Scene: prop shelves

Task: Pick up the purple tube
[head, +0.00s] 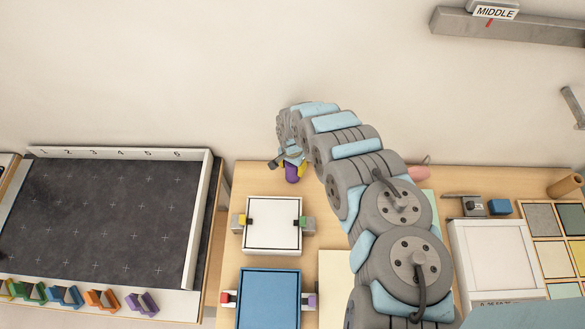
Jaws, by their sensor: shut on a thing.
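The purple tube (291,174) shows as a short purple piece just under my gripper (289,160), near the back edge of the wooden table. My gripper is shut on the purple tube. The arm hides much of the gripper, and the upper part of the tube is hidden too. I cannot tell whether the tube touches the table.
A white square tray (272,248) with clamps and a blue tray (270,320) stand in front. A dark numbered board (100,215) with coloured holders lies left. A pink object (420,172), a white box (494,258) and a tile grid (530,242) lie right.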

